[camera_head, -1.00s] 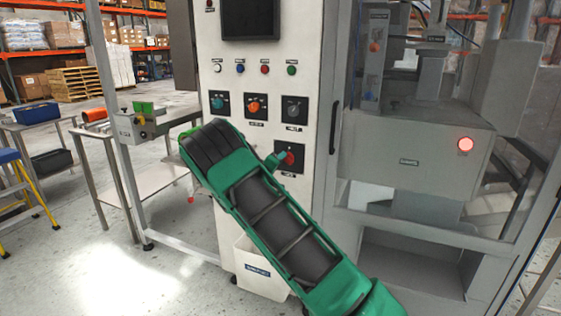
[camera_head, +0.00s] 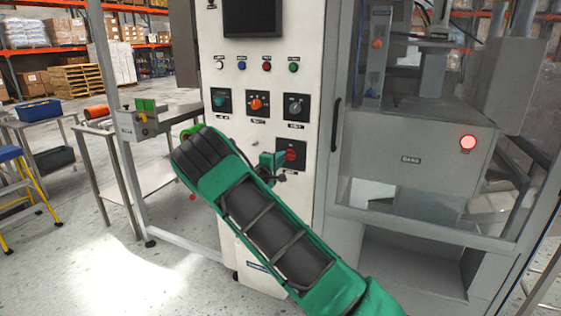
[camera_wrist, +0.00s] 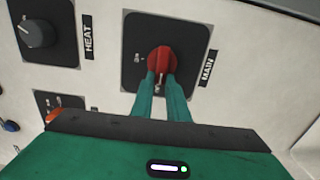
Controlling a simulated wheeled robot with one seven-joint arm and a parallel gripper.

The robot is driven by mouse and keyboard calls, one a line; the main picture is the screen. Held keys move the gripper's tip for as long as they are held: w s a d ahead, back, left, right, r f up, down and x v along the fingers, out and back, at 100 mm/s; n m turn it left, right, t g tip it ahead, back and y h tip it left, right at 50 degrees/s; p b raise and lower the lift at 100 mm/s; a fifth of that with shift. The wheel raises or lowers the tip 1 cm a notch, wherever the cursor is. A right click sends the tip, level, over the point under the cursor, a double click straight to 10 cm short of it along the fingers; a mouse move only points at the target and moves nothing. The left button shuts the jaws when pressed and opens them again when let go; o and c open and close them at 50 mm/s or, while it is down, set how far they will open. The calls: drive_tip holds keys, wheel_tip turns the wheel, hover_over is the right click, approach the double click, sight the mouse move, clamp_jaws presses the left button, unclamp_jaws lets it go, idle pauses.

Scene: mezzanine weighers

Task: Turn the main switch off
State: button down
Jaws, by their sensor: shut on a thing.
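The main switch is a red rotary knob (camera_wrist: 161,59) on a black square plate labelled MAIN in the wrist view. In the head view its red knob (camera_head: 291,155) is at the lower right of the control panel. My gripper (camera_wrist: 162,74) has its two green fingers shut on the red knob, one on each side. In the head view my gripper (camera_head: 283,158) reaches the knob from the left. The fingers hide part of the plate's lower edge and markings.
The HEAT knob (camera_wrist: 38,34) is beside the main switch in the wrist view. Above it on the white panel are a teal knob (camera_head: 220,101), an orange knob (camera_head: 257,103) and several small buttons. A glazed machine enclosure with a lit red lamp (camera_head: 468,143) stands to the right.

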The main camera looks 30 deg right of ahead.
drive_tip(key=shift+w+a+f, duration=0.15)
drive_tip(key=shift+a+f, duration=0.15)
drive_tip(key=shift+a, duration=0.1)
drive_tip(key=c, duration=1.8)
unclamp_jaws()
drive_tip(key=shift+o, duration=0.4)
drive_tip(key=shift+d+r, duration=0.1)
drive_tip(key=shift+d, duration=0.1)
drive_tip(key=v, duration=1.1)
drive_tip(key=shift+d, duration=0.1)
